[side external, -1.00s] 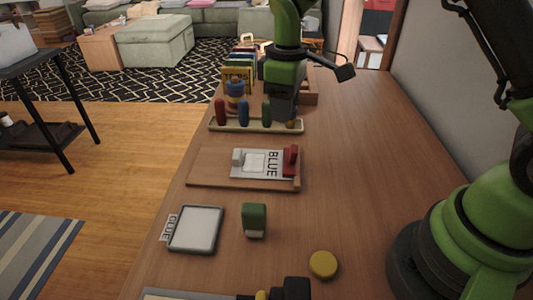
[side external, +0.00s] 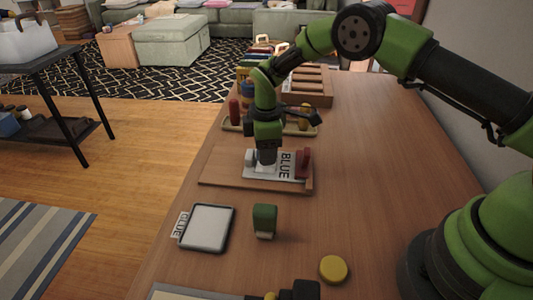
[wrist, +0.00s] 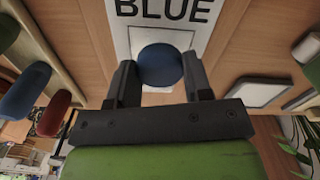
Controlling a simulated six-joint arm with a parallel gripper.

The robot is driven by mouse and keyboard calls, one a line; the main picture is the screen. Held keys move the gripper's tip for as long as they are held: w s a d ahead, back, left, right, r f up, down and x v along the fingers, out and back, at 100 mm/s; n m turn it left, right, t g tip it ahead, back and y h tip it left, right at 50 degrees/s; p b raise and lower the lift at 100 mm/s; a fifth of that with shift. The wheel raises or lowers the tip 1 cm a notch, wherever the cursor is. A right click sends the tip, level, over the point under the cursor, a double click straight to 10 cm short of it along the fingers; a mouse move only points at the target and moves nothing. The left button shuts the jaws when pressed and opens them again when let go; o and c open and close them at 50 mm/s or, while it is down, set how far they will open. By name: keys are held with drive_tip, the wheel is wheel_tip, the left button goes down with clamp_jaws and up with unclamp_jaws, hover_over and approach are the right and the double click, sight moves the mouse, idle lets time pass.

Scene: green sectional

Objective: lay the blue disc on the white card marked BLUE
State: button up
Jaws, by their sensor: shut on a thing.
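The blue disc (wrist: 160,64) is between the two fingers of my gripper (wrist: 158,75) in the wrist view, and the fingers are shut on it. The white card (side external: 292,170) marked BLUE lies on a wooden board; the card also shows in the wrist view (wrist: 203,38), with the disc over its plain part below the word. In the side external view my gripper (side external: 266,158) points down at the card, left of the word, and hides the disc. I cannot tell whether the disc touches the card.
A rack with pegs (side external: 233,127) lies behind. A grey tray (side external: 207,228), a green block (side external: 264,219) and a yellow disc (side external: 333,269) are in front. The table's right side is clear.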

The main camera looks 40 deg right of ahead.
drive_tip(key=shift+f, duration=0.85)
drive_tip(key=shift+f, duration=0.15)
drive_tip(key=o, duration=0.9)
